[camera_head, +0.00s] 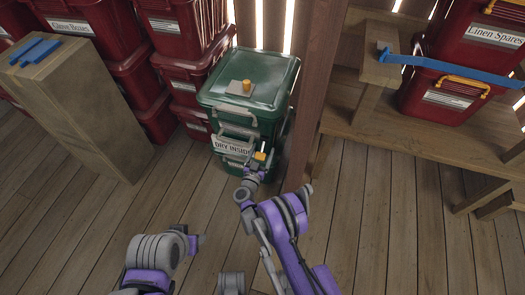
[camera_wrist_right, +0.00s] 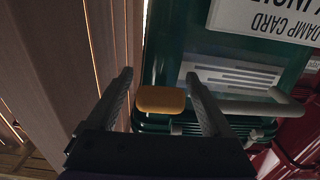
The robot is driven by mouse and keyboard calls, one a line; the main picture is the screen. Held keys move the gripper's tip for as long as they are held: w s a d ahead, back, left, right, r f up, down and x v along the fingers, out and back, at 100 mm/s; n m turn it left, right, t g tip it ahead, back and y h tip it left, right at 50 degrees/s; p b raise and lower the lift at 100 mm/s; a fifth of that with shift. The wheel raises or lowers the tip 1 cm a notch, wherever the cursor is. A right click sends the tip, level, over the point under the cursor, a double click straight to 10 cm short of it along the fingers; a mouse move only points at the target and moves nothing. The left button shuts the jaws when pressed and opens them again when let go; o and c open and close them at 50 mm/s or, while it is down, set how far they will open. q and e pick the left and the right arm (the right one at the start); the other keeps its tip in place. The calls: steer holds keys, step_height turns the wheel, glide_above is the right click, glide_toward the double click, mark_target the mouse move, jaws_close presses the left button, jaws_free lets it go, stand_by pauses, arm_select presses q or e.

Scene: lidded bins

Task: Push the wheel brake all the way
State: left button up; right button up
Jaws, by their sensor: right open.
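A dark green lidded bin (camera_head: 250,85) with a "DRY INSIDE" label stands on the plank floor; its green wall also shows in the right wrist view (camera_wrist_right: 170,50). A yellow-orange tab (camera_head: 261,156), likely the wheel brake, is low on its near side. In the right wrist view the yellow tab (camera_wrist_right: 160,99) lies between my finger lines. My right gripper (camera_head: 257,165) is open at the tab, its fingers (camera_wrist_right: 158,74) on either side; I cannot tell whether they touch it. The wheels are hidden. My left arm shows at the bottom left; its gripper is not visible.
Red lidded bins (camera_head: 190,80) are stacked left of the green bin. A wooden post (camera_head: 310,80) stands close on its right. The front floor (camera_head: 400,240) is clear.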

steer(key=shift+w+d, duration=0.1)
steer(key=shift+w, duration=0.15)
jaws_close()
stand_by(0.3)
